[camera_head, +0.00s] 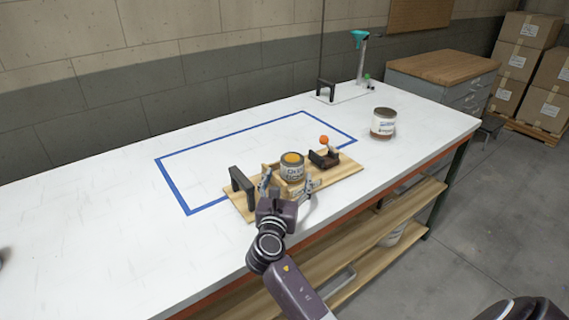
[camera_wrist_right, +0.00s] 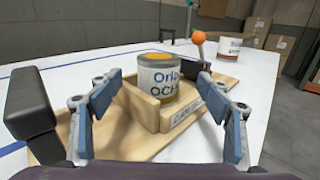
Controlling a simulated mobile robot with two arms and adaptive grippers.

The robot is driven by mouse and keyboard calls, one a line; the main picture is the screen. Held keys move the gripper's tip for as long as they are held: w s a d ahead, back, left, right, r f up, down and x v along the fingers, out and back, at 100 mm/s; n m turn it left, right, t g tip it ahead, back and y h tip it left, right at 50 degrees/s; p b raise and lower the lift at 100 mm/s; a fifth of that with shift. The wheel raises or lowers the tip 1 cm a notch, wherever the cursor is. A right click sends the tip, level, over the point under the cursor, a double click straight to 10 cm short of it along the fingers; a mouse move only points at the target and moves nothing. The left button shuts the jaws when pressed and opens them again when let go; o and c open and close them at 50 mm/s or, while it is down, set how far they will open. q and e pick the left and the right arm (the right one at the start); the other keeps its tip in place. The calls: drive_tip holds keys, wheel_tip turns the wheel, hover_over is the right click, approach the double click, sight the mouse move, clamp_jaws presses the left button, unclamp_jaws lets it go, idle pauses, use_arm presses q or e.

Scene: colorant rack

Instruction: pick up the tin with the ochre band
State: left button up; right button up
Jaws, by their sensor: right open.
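The ochre tin (camera_head: 292,170) stands upright in a light wooden holder on a wooden board (camera_head: 346,171). Its top is ochre, and its pale label shows the letters "OCH" in the right wrist view (camera_wrist_right: 160,82). The holder's front wall hides its lower part. My right gripper (camera_head: 287,184) is open at the near side of the tin. In the right wrist view its blue-padded fingers (camera_wrist_right: 160,85) stand left and right of the tin, with gaps to it. I cannot tell how far the fingertips reach past its near face.
A black handle (camera_head: 241,188) rises left of the tin; a dark clamp with an orange ball (camera_head: 323,140) is to its right. Another tin (camera_head: 383,123) stands farther right. Blue tape (camera_head: 172,188) marks the white table, which is bare at left.

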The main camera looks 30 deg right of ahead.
sight(294, 153)
drive_tip(key=shift+w+d+r, duration=0.2)
drive_tip(key=shift+w, duration=0.35)
drive_tip(key=x, duration=0.7)
drive_tip(key=shift+d+r+p, duration=0.1)
drive_tip(key=shift+r+p, duration=0.1)
drive_tip(key=shift+p, duration=0.1)
drive_tip(key=c, duration=1.2)
drive_tip(key=shift+c, duration=0.8)
drive_tip(key=shift+r, duration=0.15)
